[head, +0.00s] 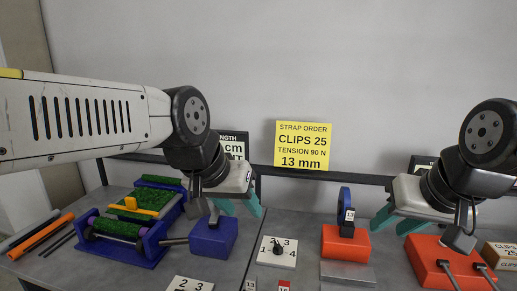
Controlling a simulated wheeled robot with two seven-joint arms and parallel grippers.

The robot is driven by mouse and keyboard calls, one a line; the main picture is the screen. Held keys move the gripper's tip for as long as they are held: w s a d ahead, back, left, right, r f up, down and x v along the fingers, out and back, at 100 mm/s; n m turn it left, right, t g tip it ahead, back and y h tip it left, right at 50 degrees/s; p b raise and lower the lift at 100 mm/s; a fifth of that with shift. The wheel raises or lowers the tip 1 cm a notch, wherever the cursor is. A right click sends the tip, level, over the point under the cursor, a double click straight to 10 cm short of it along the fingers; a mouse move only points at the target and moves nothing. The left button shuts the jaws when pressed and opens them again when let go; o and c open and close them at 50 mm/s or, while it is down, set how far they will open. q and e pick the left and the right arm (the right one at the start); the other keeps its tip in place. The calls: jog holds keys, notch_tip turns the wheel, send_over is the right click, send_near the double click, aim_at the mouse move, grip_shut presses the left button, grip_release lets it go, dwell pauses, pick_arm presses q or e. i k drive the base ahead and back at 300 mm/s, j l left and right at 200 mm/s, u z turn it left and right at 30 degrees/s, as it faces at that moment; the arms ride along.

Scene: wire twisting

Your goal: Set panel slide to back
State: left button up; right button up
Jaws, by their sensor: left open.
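I cannot tell for certain which part is the panel slide. A white panel (288,254) with a black knob (278,247) and numbers around it lies on the table at centre. Below it, small labels, one red (284,286), are cut off by the bottom edge. My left gripper (240,211) has teal fingers spread apart and empty, above the table just left of the numbered panel and near a blue block (212,237). My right gripper (393,225) also has its teal fingers apart and empty, between the orange stand and the orange box.
A blue fixture (120,245) with green rollers and a yellow bar stands left, beside several rods (40,236). An orange stand (345,243) with a blue ring is right of centre. An orange box (450,262) is at right. A yellow sign (303,146) hangs behind.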

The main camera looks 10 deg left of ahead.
aim_at(131, 202)
jog(key=u, duration=0.8)
jog(key=k+l+u, duration=0.1)
jog(key=u, duration=0.25)
jog(key=k+u, duration=0.3)
jog(key=i+u, duration=0.2)
jog(key=i, duration=0.2)
jog(key=k+j+z, duration=0.15)
jog(key=i+j+z, duration=0.2)
jog(key=i+j, duration=0.15)
jog(key=i+j+z, duration=0.15)
jog(key=i+j, duration=0.2)
jog(key=j, duration=0.25)
